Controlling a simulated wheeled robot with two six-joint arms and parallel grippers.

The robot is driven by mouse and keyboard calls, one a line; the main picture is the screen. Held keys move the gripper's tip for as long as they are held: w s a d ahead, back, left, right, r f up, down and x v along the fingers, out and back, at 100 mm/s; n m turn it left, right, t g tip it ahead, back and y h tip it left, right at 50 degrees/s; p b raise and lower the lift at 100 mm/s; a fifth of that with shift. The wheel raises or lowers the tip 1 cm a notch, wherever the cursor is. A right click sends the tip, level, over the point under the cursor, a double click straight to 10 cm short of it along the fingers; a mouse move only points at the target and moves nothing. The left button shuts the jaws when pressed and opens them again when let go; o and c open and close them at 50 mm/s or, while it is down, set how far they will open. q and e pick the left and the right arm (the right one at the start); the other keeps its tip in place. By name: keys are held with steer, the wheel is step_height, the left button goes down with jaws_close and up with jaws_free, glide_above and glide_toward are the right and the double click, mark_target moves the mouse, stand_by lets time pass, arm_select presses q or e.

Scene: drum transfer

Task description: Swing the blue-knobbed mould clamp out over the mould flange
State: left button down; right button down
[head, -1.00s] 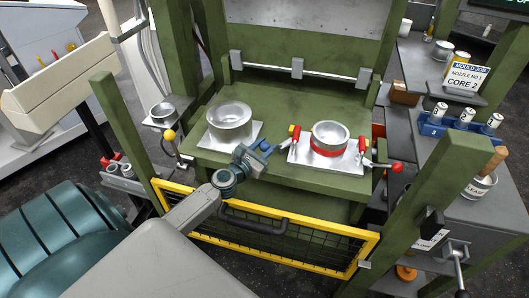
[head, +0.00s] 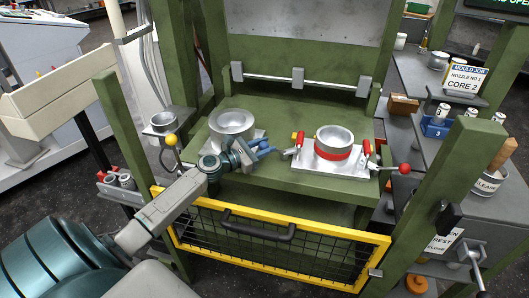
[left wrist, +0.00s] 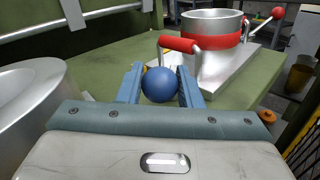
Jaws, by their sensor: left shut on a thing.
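The blue knob of the mould clamp (left wrist: 160,85) sits between the two blue fingers of my left gripper (left wrist: 160,92), which is shut on it. In the head view my left gripper (head: 264,147) is over the green press table, between the two moulds. The fingers point right, and the knob is hard to make out there. A silver mould with a red band (head: 333,154) stands on a silver plate (head: 312,167) to the right. A plain silver mould (head: 232,122) stands to the left. The clamp's arm and pivot are hidden behind my gripper.
Red-handled clamps (head: 297,143) flank the banded mould, and a lever with a red ball (head: 404,169) sticks out right. A lever with a yellow ball (head: 171,140) stands left. A yellow-framed mesh guard (head: 285,238) crosses the front. The green table (head: 235,181) is bare in front.

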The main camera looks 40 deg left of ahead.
steer(key=shift+s+f, duration=0.1)
steer(key=shift+s, duration=0.55)
